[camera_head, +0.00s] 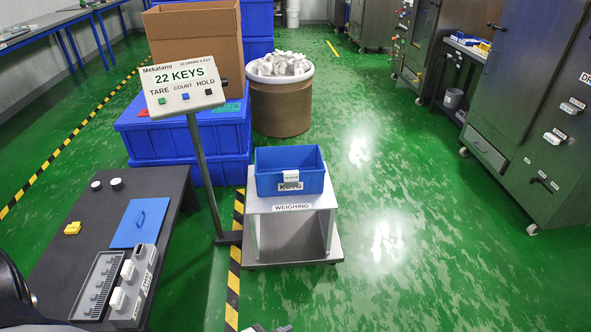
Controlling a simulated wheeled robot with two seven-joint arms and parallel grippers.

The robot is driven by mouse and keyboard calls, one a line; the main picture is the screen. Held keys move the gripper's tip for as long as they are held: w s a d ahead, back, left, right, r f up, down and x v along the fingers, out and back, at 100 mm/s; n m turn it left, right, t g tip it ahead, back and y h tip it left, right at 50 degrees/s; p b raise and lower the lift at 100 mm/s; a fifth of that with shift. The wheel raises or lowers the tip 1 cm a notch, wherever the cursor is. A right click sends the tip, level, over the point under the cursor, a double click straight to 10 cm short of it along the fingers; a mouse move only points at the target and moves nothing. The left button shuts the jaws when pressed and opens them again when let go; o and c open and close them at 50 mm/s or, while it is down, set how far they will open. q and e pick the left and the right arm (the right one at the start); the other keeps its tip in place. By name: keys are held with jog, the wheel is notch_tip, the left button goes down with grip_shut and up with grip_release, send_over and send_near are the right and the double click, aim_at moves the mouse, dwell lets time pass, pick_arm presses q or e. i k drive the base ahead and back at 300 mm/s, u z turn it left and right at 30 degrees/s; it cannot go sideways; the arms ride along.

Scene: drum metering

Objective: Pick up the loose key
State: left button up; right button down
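I cannot make out a key lying loose in this view. A blue bin (272,183) labelled KEYS sits on the weighing stand (320,201); its inside looks empty from here, though the floor of it is partly hidden. The display (183,85) on a post reads 22 KEYS. A dark part of my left arm shows at the lower left edge, and its gripper is out of view. Small grey tips (270,328) show at the bottom edge, probably of my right gripper; their opening is cut off by the frame.
A drum (281,106) of white parts and blue crates (187,133) stand behind. Cabinets line the right. Green floor between is clear.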

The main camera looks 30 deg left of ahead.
aim_at(87, 312)
jog(key=u, duration=0.55)
jog(key=i, duration=0.6)
jog(key=u, duration=0.65)
jog(key=k, duration=1.65)
jog(key=u, duration=0.8)
jog(key=i, duration=1.95)
jog(key=z, duration=3.8)
